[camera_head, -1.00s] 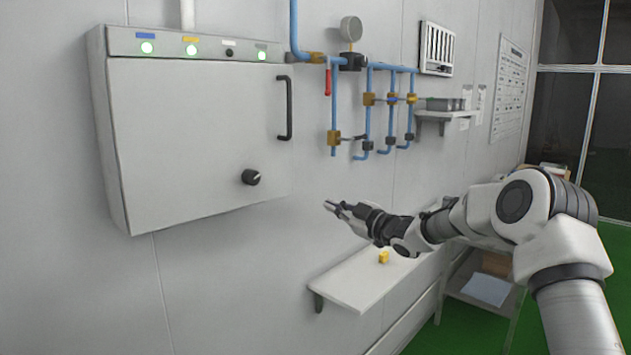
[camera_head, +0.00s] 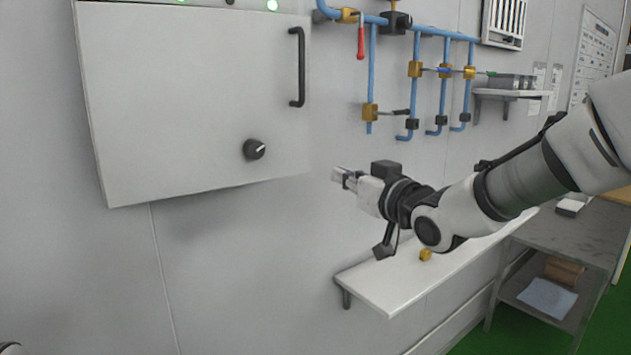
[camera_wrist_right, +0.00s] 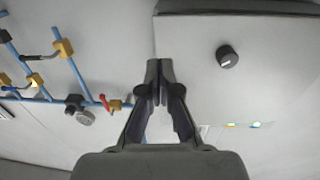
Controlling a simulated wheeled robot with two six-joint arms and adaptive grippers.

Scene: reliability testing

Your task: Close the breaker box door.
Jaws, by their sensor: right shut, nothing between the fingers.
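The breaker box (camera_head: 90,110) hangs on the wall at the left in the head view. Its light grey door (camera_head: 190,100) looks flush with the box, with no gap that I can see. The door has a black bar handle (camera_head: 299,68) at its right edge and a black round knob (camera_head: 254,149) low down. The door (camera_wrist_right: 270,85) and knob (camera_wrist_right: 228,57) also show, upside down, in the right wrist view. My right gripper (camera_head: 344,178) is shut and empty, right of and below the box's lower right corner, apart from it.
Blue pipes (camera_head: 418,90) with brass fittings and a red lever (camera_head: 360,42) run on the wall right of the box. A white shelf (camera_head: 385,285) with a small yellow block (camera_head: 425,254) lies below my right arm. A grey metal table (camera_head: 575,240) stands at the right.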

